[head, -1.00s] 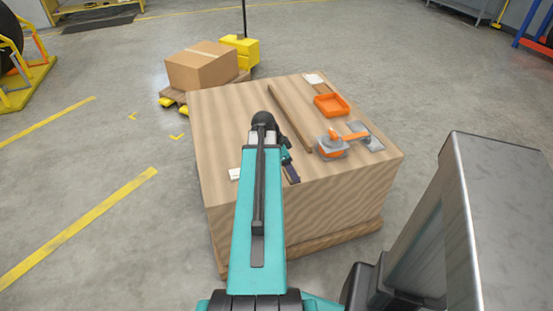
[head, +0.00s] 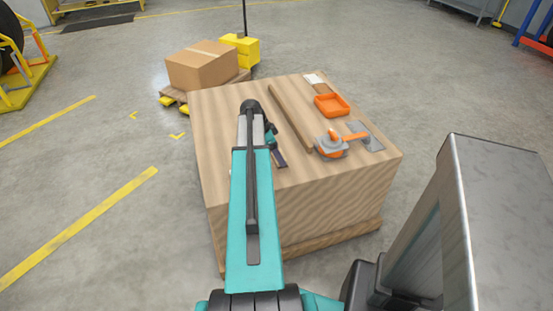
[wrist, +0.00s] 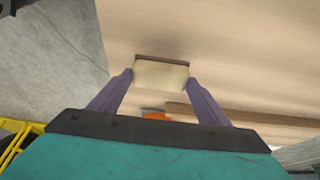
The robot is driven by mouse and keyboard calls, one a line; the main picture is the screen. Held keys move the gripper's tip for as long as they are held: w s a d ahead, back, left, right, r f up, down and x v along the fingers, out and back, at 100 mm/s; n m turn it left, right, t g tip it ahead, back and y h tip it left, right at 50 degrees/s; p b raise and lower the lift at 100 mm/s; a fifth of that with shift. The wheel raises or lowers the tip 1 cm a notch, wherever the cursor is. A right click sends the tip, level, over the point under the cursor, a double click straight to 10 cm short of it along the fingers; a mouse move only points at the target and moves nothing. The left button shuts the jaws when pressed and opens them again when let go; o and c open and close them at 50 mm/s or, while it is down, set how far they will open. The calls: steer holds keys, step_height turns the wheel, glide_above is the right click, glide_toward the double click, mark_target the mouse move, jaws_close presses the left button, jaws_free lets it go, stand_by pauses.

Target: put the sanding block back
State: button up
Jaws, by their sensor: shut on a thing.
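The sanding block (wrist: 162,74), pale tan with a darker brown edge, is between the two finger tips of my gripper (wrist: 160,78) in the wrist view. The gripper is shut on it, over the wooden worktop. In the head view my gripper (head: 280,158) shows only as a dark piece to the right of my arm, above the near left part of the worktop (head: 218,118). The block is hidden there by the arm. I cannot tell whether the block touches the worktop.
A long wooden strip (head: 290,118) lies along the worktop. Right of it are an orange tray (head: 331,105), a grey and orange tool (head: 330,146), a grey plate (head: 368,138) and a white card (head: 314,78). A cardboard box (head: 202,66) stands behind. The left worktop is clear.

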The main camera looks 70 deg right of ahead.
steer(key=shift+f, duration=0.1)
stand_by(0.3)
steer(key=shift+d+f+p, duration=0.1)
steer(key=shift+f+p, duration=0.2)
steer(key=shift+f, duration=1.4)
steer(key=shift+f, duration=0.2)
steer(key=o, duration=1)
steer(key=shift+r, duration=0.1)
steer(key=shift+r, duration=0.2)
steer(key=shift+b+v, duration=0.6)
steer(key=shift+v, duration=5.4)
steer(key=shift+f, duration=0.1)
